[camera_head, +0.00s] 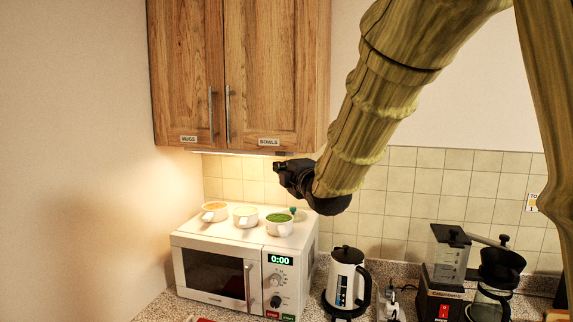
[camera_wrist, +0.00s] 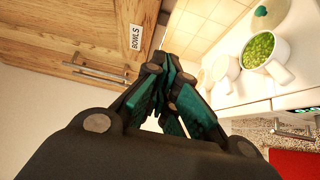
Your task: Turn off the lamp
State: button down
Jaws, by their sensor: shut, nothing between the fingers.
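The lamp (camera_head: 238,153) is a thin bright strip under the bottom edge of the wooden wall cabinet (camera_head: 270,75). It is lit and throws warm light on the tiles and the microwave top. My gripper (camera_head: 279,167) is just below the cabinet's lower right part, near the right end of the strip. I cannot tell whether it touches anything. In the wrist view my gripper (camera_wrist: 164,63) has its teal-padded fingers together at the tips with nothing held. The fingers hide part of the cabinet's underside, and I see no switch clearly.
A white microwave (camera_head: 240,274) stands below, with several cups on top, one of green food (camera_head: 279,224). A kettle (camera_head: 346,279) and a coffee grinder (camera_head: 447,268) stand to the right. The tiled wall (camera_head: 420,190) is close behind.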

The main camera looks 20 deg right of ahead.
jog(key=p, duration=0.4)
send_near(280, 153)
jog(key=w+a, duration=0.3)
jog(key=a, duration=0.2)
jog(key=w+d+p, duration=0.1)
jog(key=w+d+f+p, duration=0.1)
jog(key=w, duration=0.1)
jog(key=shift+d+p, duration=0.3)
jog(key=shift+d, duration=0.1)
jog(key=shift+w, duration=0.1)
